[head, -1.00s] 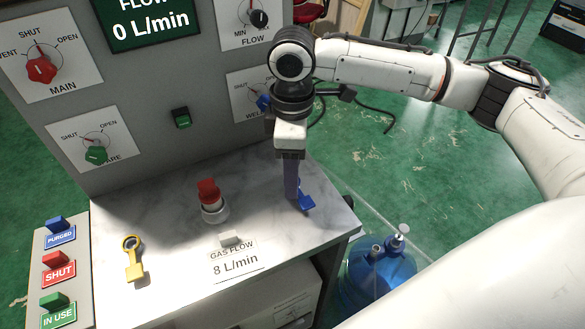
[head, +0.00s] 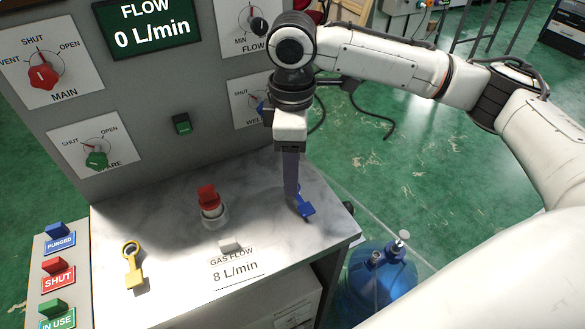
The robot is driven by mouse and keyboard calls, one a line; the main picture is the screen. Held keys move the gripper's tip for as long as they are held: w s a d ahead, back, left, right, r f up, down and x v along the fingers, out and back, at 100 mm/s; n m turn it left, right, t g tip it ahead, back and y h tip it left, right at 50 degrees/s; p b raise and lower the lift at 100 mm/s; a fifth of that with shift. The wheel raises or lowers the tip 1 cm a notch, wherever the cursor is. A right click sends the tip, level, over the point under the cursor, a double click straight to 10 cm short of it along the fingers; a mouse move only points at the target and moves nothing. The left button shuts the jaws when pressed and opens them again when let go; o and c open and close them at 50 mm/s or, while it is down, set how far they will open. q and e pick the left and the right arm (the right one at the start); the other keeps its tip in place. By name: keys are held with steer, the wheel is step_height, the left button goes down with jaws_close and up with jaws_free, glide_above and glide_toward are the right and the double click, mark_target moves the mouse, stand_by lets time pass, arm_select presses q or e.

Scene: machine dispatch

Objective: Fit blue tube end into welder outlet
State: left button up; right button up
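A small blue piece (head: 305,209), which looks like the blue tube end, lies on the marbled tabletop near its right edge. My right gripper (head: 291,192) points straight down at its far end, and the fingers cover part of it. The fingers show edge-on, so I cannot tell whether they are open, touching it or shut on it. The panel lettered "WEL" (head: 242,92), partly behind my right wrist, carries a blue knob (head: 262,107). I cannot make out a welder outlet opening. My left gripper is out of view.
A red-topped fitting (head: 209,197) stands mid-table, with a yellow ringed piece (head: 133,262) to its left. The grey cabinet (head: 130,145) rises behind. A gas flow sign (head: 236,270) lies in front. A blue bottle (head: 372,295) stands beyond the table's right edge.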

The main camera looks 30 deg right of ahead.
steer(key=shift+r, duration=1.55)
